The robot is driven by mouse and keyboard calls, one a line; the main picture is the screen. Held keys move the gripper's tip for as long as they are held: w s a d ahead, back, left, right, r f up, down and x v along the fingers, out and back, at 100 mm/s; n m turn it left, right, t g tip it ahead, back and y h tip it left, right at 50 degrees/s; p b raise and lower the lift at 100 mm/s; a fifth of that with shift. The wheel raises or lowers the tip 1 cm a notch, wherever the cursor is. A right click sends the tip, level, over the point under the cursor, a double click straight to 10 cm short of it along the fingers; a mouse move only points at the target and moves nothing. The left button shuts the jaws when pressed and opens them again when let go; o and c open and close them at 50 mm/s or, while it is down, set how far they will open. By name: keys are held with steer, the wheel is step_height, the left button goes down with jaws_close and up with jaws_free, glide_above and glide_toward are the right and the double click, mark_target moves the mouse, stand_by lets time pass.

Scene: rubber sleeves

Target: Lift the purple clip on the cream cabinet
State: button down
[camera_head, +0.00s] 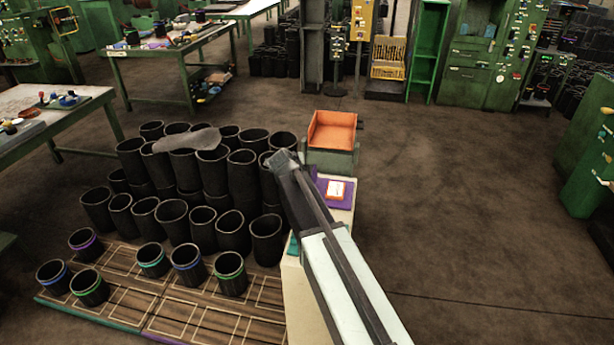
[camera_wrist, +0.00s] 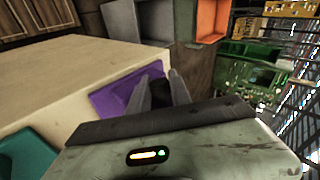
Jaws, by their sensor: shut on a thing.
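The cream cabinet (camera_head: 293,285) stands below my arm, and its pale top (camera_wrist: 60,85) fills the left of the wrist view. My gripper (camera_head: 283,160) is over the cabinet's far end. In the wrist view its two fingers (camera_wrist: 162,82) are close together with a dark, shaded piece between them, which I take to be the purple clip. A flat purple shape (camera_wrist: 112,97) lies beside and under the fingers. Whether the held piece is clear of the top cannot be told. In the head view my arm hides the fingertips and the piece.
A purple patch with a small white-and-orange item (camera_head: 337,190) shows right of my arm. A teal piece (camera_wrist: 25,155) is on the cabinet's near left. An orange-lined bin (camera_head: 332,130) stands just beyond. Black rubber sleeves (camera_head: 213,170) crowd the left. Floor to the right is clear.

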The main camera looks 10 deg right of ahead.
steer(key=shift+s+f, duration=0.1)
stand_by(0.3)
steer(key=c, duration=1.2)
jaws_free()
steer(key=shift+s+a+r+p, duration=0.1)
steer(key=shift+r+p, duration=0.2)
steer(key=p+v, duration=0.4)
steer(key=v, duration=0.3)
steer(key=shift+a+p, duration=0.1)
steer(key=shift+p, duration=0.3)
